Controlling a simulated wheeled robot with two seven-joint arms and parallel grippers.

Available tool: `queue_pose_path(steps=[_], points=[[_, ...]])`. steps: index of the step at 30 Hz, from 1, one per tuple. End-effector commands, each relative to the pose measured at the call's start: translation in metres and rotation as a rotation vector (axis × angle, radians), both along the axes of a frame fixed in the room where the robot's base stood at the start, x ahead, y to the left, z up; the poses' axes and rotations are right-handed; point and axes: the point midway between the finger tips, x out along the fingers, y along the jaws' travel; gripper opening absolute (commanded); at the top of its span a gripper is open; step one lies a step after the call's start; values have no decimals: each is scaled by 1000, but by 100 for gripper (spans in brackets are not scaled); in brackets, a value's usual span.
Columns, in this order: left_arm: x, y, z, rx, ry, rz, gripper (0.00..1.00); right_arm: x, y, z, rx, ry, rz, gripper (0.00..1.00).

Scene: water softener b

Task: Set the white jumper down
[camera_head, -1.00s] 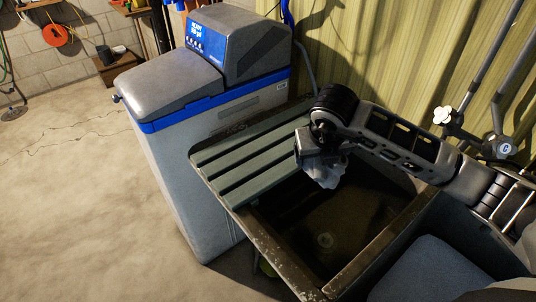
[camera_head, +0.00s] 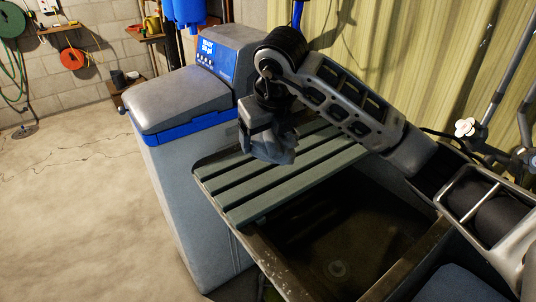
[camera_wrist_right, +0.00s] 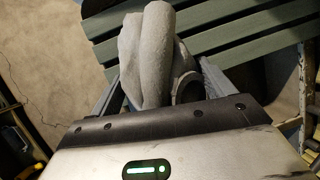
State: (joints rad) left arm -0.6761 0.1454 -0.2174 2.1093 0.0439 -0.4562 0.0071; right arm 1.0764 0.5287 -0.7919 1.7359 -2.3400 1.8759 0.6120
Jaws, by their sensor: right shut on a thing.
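The white jumper (camera_wrist_right: 150,45) shows in the right wrist view as a folded, greyish-white bundle of cloth between the fingers. My right gripper (camera_head: 272,152) is shut on it. In the head view the gripper is above the far left part of the green slatted board (camera_head: 262,199), near the water softener. There the jumper is hard to tell from the shaded gripper. The wrist view shows the slats (camera_wrist_right: 225,38) beyond the jumper. I cannot tell whether the cloth touches the slats. My left gripper is not in view.
The water softener (camera_head: 180,105), with a grey lid and blue trim, stands left of the board. A dark, open sink basin (camera_head: 335,268) lies at the near right of the board. The front slats are bare. Open concrete floor (camera_head: 70,220) lies at the left.

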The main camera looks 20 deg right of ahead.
Motion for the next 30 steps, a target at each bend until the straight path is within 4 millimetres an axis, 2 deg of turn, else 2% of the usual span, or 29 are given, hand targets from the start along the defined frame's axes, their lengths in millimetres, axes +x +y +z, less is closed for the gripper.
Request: queue_pose_path(steps=[1,3,10,17,23,30], points=[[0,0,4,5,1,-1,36,12,-4,-3,1,3,-4,52],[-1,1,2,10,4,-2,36,22,-7,-20,0,6,-1,52],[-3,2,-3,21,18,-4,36,48,-16,-52,1,0,-1,52],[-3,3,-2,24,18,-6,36,58,-19,-66,1,0,-1,52],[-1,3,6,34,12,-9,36,57,-18,-92,2,-1,2,52],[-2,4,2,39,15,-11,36,57,-19,-94,1,-3,2,52]])
